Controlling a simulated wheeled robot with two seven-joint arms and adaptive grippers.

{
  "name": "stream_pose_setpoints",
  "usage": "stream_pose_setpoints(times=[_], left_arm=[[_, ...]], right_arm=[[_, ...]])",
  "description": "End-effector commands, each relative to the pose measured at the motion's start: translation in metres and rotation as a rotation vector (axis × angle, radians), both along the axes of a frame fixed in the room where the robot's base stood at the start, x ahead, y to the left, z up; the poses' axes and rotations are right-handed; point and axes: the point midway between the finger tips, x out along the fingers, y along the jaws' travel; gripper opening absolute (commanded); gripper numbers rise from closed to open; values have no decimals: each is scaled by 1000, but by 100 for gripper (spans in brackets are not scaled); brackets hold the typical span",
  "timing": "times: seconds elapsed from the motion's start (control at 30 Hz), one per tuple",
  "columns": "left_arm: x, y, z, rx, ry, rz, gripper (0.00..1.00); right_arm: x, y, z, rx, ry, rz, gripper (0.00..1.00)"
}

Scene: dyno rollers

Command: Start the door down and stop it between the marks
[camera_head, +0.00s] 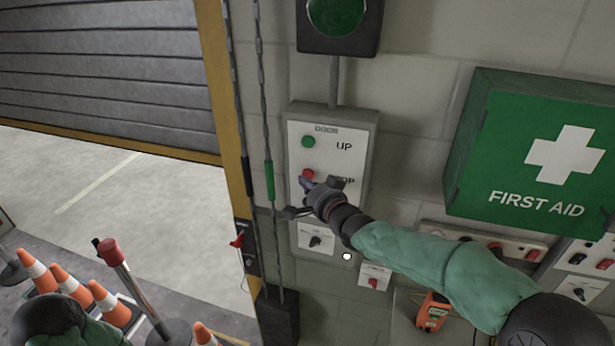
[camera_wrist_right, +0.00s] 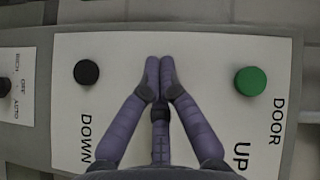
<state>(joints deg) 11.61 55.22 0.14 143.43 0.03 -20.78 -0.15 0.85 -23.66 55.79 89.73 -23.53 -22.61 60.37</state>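The grey roller door (camera_head: 110,70) is partly raised, with its lower edge above the floor. The door control panel (camera_head: 345,120) has a green UP button (camera_head: 308,141) and a red button (camera_head: 307,173). My right gripper (camera_head: 304,184) is shut and empty in front of the panel, just below the red button. In the right wrist view, its fingertips (camera_wrist_right: 160,62) are together between the black DOWN button (camera_wrist_right: 86,72) and the green UP button (camera_wrist_right: 250,81); the red button is hidden there. I cannot tell whether the fingertips touch the panel. No marks for the door are clearly visible. My left gripper is out of view.
A green lamp (camera_head: 336,14) is above the panel. Hanging chains (camera_head: 268,120) run left of it. A first aid box (camera_head: 540,150) juts from the wall at right. Orange cones (camera_head: 72,286) and a red-topped post (camera_head: 110,252) stand at lower left.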

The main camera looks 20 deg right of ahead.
Motion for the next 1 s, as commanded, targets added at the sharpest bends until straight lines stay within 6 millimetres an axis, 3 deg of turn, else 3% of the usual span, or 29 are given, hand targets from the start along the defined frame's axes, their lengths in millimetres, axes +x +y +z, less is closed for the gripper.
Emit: stream_pose_setpoints(times=[1.0], left_arm=[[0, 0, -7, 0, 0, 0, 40]], right_arm=[[8, -6, -1, 0, 1, 0, 0]])
